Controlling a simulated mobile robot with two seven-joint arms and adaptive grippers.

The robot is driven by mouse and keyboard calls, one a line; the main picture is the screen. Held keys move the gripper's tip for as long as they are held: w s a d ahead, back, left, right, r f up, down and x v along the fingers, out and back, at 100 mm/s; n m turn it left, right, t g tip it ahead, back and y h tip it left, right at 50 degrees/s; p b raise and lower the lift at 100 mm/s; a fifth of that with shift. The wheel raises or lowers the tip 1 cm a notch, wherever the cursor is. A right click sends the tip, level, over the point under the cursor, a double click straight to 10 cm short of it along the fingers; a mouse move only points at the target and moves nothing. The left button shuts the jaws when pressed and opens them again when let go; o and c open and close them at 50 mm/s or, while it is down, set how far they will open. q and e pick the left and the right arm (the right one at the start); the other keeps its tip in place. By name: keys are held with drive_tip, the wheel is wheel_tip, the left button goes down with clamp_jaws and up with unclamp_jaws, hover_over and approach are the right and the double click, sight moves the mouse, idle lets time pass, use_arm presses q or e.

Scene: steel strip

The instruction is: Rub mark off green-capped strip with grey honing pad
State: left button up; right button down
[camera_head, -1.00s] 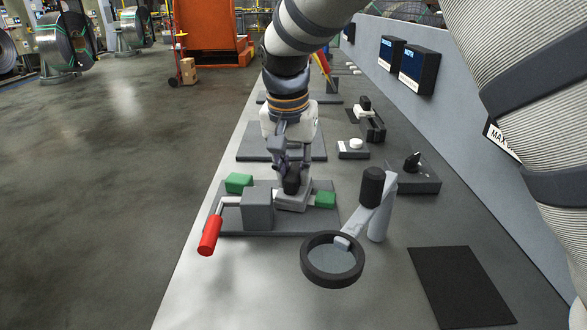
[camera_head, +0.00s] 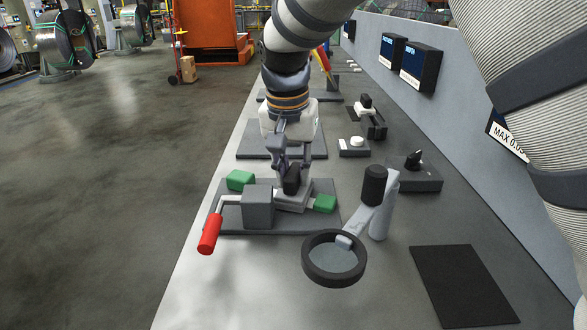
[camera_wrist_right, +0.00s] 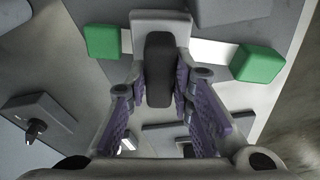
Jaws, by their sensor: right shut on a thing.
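The strip with green end caps lies on a dark base plate (camera_head: 230,222). Its left cap (camera_head: 240,180) and right cap (camera_head: 325,203) show on either side of the pad. In the right wrist view a bright stretch of the strip (camera_wrist_right: 209,51) shows between the pad and one green cap (camera_wrist_right: 257,63). My right gripper (camera_head: 291,172) is shut on the black handle (camera_wrist_right: 160,68) of the grey honing pad (camera_head: 293,200). The pad sits over the strip's middle and hides that part; no mark shows. Pad contact cannot be told for certain. My left gripper is not in view.
A grey clamp block (camera_head: 258,208) with a red handle (camera_head: 209,235) stands in front of the strip. A round magnifier (camera_head: 334,258) on a stand is to the right front. A black mat (camera_head: 462,285) lies clear at front right. A dark knob box (camera_head: 413,178) stands behind it.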

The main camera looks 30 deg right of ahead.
sight(294, 169)
drive_tip(key=shift+w+d+f, duration=0.25)
drive_tip(key=shift+w+f, duration=0.05)
drive_tip(key=shift+w, duration=0.1)
drive_tip(key=shift+w+d+r, duration=0.1)
drive_tip(key=shift+w+d, duration=0.3)
drive_tip(key=shift+r, duration=0.15)
drive_tip(key=shift+s+a, duration=0.75)
drive_tip(key=shift+s, duration=0.2)
drive_tip(key=shift+s+a+f, duration=0.25)
drive_tip(key=shift+s, duration=0.1)
drive_tip(key=shift+w+d+f, duration=0.1)
drive_tip(key=shift+w+f, duration=0.05)
drive_tip(key=shift+w+d, duration=0.25)
drive_tip(key=shift+w, duration=0.1)
drive_tip(key=r, duration=0.7)
drive_tip(key=shift+w+d+r, duration=0.1)
drive_tip(key=shift+w+d, duration=0.1)
drive_tip(key=shift+w, duration=0.05)
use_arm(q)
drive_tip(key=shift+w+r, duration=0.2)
use_arm(e)
drive_tip(key=shift+r, duration=0.35)
